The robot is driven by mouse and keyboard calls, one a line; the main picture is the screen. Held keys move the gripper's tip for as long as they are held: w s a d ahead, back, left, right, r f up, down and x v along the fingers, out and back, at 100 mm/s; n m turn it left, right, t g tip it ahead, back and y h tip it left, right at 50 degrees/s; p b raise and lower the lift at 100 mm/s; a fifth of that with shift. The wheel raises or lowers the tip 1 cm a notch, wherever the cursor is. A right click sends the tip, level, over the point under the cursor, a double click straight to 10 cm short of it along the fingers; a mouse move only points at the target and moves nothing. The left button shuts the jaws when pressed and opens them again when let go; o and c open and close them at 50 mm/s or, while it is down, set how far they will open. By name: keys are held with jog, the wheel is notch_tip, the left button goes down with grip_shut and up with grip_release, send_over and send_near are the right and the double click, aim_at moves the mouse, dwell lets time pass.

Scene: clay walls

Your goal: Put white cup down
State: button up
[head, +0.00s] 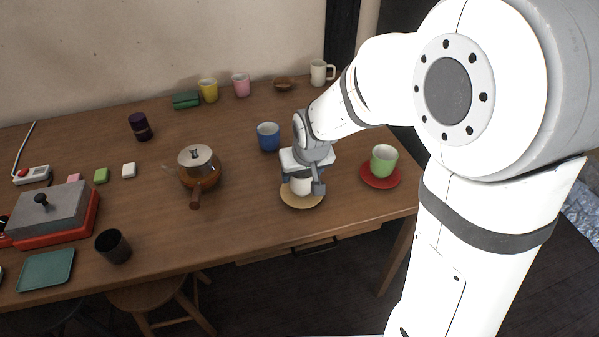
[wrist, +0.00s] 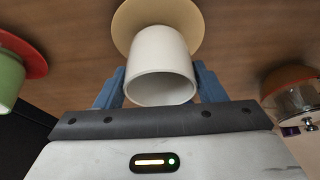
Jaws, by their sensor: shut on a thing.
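The white cup (head: 300,185) is between the fingers of my gripper (head: 303,184), over a round tan saucer (head: 303,202). In the wrist view the white cup (wrist: 160,62) shows its open rim toward the camera, with the blue fingers of my gripper (wrist: 161,88) on both sides of it. The tan saucer (wrist: 190,22) lies behind the cup's base in that view. I cannot tell whether the base touches the saucer. My gripper hides part of the cup in the head view.
A green cup (head: 384,158) on a red saucer (head: 380,180) stands close on the right. A blue cup (head: 268,137) stands behind to the left. A brown pot (head: 200,178) with a handle is further left. Bare table lies between pot and saucer.

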jog(key=shift+f, duration=0.25)
jog(key=o, duration=1)
jog(key=shift+r, duration=0.1)
jog(key=shift+o, duration=0.2)
jog(key=p+v, duration=0.2)
jog(key=v, duration=1)
jog(key=s+d+f+m+g+h, duration=0.1)
jog(key=s+d+f+m+g, duration=0.1)
jog(key=s+d, duration=1)
jog(key=s+m, duration=0.1)
jog(key=s, duration=0.1)
jog(key=shift+s+d+g, duration=0.25)
jog(key=shift+d+g, duration=0.05)
